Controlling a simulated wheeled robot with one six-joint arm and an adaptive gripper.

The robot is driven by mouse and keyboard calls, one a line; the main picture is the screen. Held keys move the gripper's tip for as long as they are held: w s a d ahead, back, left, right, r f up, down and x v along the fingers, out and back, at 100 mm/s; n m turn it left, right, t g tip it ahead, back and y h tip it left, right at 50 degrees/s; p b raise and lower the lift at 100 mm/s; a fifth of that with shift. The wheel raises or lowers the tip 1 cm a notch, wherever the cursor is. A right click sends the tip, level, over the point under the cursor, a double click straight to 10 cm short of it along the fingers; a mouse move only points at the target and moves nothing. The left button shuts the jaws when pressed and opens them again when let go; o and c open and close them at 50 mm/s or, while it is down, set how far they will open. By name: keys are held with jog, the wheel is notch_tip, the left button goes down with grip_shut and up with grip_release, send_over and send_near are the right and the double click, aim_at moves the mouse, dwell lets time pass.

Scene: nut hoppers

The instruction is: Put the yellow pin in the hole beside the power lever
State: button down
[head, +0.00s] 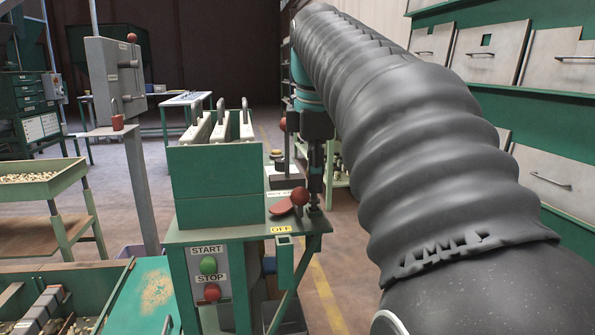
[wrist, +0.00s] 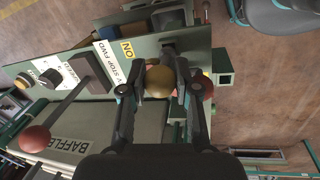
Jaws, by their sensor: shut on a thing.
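My gripper (head: 314,200) points down over the right end of the green machine table, just right of the power lever's red knob (head: 300,195). In the wrist view, its fingers (wrist: 160,86) are shut around a yellowish-brown ball, the head of the yellow pin (wrist: 159,81). The pin's shank is hidden below its head, and I cannot make out the pin in the head view. The red knob (wrist: 206,88) shows beside the right finger in the wrist view. The hole is not visible; the gripper and pin cover that spot, so I cannot tell whether the pin is in it.
A yellow OFF label (head: 281,229) is on the table's front edge; a yellow ON label (wrist: 127,50) shows in the wrist view. A green hopper (head: 216,185) stands left of the gripper. START (head: 208,265) and STOP (head: 212,292) buttons are below. Another red-knobbed lever (wrist: 36,138) is at left.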

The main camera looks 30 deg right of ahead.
jog(key=shift+f, duration=0.45)
jog(key=c, duration=0.8)
grip_release()
jog(key=shift+o, duration=0.2)
jog(key=shift+s+a+r, duration=0.1)
jog(key=shift+s+r, duration=0.1)
jog(key=shift+r, duration=1)
jog(key=shift+s+a+r, duration=0.1)
jog(key=shift+s+r, duration=0.1)
jog(key=shift+r, duration=1.05)
jog(key=shift+s+a+r, duration=0.1)
jog(key=shift+s+r, duration=0.1)
jog(key=shift+r, duration=1)
